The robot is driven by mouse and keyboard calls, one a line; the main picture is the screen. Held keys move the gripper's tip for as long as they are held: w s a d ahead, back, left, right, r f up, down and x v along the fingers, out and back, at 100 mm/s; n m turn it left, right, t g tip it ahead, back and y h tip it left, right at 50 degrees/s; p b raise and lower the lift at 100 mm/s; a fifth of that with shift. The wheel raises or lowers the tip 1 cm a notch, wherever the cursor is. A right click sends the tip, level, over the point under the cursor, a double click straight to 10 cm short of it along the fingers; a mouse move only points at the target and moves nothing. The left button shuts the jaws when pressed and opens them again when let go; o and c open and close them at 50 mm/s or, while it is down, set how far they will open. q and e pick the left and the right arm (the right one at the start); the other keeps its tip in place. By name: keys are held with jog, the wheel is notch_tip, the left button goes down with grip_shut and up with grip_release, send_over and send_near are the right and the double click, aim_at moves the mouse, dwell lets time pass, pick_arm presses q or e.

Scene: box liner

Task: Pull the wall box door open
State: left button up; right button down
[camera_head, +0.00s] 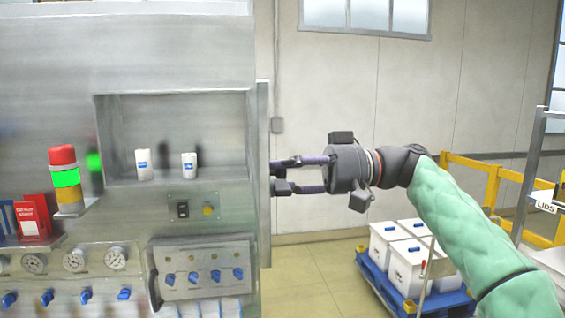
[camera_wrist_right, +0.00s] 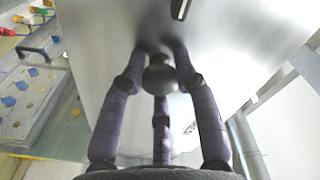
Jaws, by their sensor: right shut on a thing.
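The wall box (camera_head: 172,108) is a grey metal recess in the panel at the left of the head view. Its door (camera_head: 263,130) stands swung out at the recess's right edge, seen almost edge-on. The door's broad metal face fills much of the right wrist view (camera_wrist_right: 235,60). My right gripper (camera_head: 278,176) is at the right side of the door, its fingers pointing left. In the right wrist view its purple-grey fingers (camera_wrist_right: 160,62) close together against the door face. The handle they hold is mostly hidden by the fingertips. My left gripper is not in view.
Two white containers (camera_head: 144,165) (camera_head: 189,166) stand inside the box. A signal light (camera_head: 65,179) with green lit stands left of it. Below are gauges and blue knobs. White bins (camera_head: 408,264) on a blue pallet and yellow railings (camera_head: 475,165) stand to the right. Floor below the gripper is clear.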

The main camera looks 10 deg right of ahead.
jog(key=shift+w+d+f, duration=0.1)
jog(key=shift+w+f, duration=0.05)
jog(key=shift+f, duration=0.1)
jog(key=c, duration=1.1)
grip_release()
jog(key=shift+o, duration=1)
jog(key=shift+r, duration=0.1)
jog(key=shift+d, duration=0.1)
jog(key=d, duration=1.2)
jog(key=shift+s, duration=0.3)
